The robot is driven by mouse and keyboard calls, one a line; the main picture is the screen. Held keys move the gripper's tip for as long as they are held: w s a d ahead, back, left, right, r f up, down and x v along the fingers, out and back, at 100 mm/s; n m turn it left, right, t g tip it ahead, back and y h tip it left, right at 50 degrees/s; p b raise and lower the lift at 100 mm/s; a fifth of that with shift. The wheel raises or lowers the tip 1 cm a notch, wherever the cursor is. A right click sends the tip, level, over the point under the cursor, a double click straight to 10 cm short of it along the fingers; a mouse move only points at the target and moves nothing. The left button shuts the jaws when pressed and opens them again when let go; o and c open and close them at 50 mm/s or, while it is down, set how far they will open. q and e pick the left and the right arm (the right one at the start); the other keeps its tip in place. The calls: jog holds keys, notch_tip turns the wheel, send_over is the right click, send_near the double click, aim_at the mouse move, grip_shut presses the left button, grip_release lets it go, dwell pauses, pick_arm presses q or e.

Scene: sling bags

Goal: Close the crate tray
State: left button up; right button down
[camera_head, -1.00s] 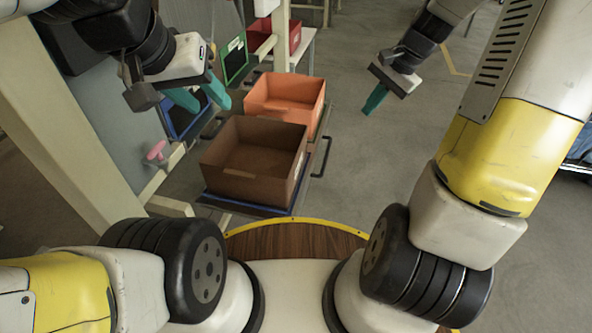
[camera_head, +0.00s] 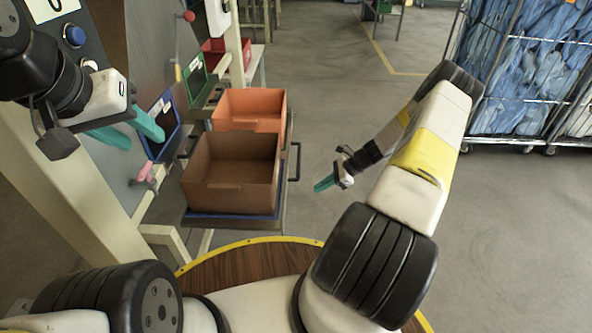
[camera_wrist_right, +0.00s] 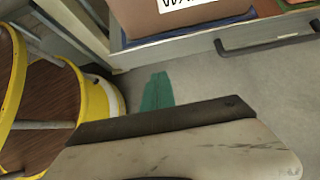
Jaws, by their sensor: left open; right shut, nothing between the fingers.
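The crate tray (camera_head: 232,220) sticks out from the workstation and carries a brown crate (camera_head: 208,197) in front and an orange crate (camera_head: 262,124) behind it. Its black bar handle (camera_head: 297,163) is on the right side in the head view. The handle also shows at the top right of the right wrist view (camera_wrist_right: 268,46). My right gripper (camera_head: 318,187) is shut and empty, to the right of the tray and apart from the handle. Its teal fingertips show in the right wrist view (camera_wrist_right: 158,80) over the floor. My left gripper (camera_head: 147,142) is open and empty, left of the brown crate.
A pink-handled part (camera_head: 147,174) and a blue-framed panel (camera_head: 163,122) are on the workstation's left. A red crate (camera_head: 213,50) stands farther back. A rack of blue bags (camera_head: 540,70) stands at the far right. The floor right of the tray is clear.

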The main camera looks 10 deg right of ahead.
jog(key=w+a+f, duration=0.2)
jog(key=a+f, duration=0.4)
jog(key=a, duration=0.3)
jog(key=shift+w+a, duration=0.35)
jog(key=shift+w, duration=0.05)
jog(key=w+a, duration=0.3)
jog(key=a, duration=0.8)
jog(key=w+a, duration=0.3)
jog(key=a, duration=0.8)
jog(key=w+a, duration=0.3)
jog(key=a, duration=0.8)
jog(key=shift+w+a, duration=0.2)
jog(key=shift+a, duration=0.05)
jog(key=shift+d, duration=0.15)
